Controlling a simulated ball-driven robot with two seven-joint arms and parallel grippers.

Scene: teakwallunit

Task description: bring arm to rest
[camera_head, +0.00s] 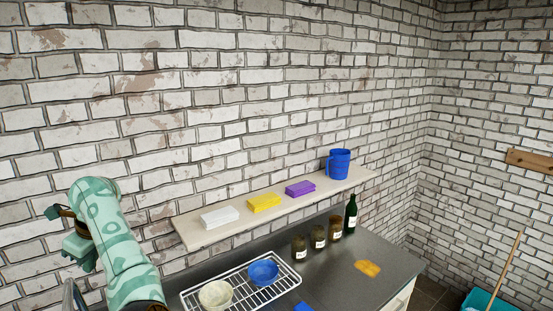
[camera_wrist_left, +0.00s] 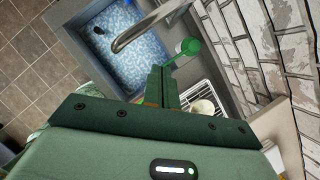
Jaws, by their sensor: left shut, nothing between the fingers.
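My left arm (camera_head: 127,262) rises at the left of the head view and bends over at the top, in front of the brick wall. In the left wrist view, my left gripper (camera_wrist_left: 161,72) is shut, its two dark green fingers together with nothing between them. It points down over the counter, between the sink and the dish rack. My right gripper is in neither view.
The sink (camera_wrist_left: 92,34) has a grey faucet (camera_wrist_left: 150,25). A green utensil (camera_wrist_left: 188,47) is near the fingers. The wire dish rack (camera_head: 284,287) holds a cream bowl (camera_head: 215,294) and a blue bowl (camera_head: 263,272). A wall shelf (camera_head: 190,233) juts out above the counter.

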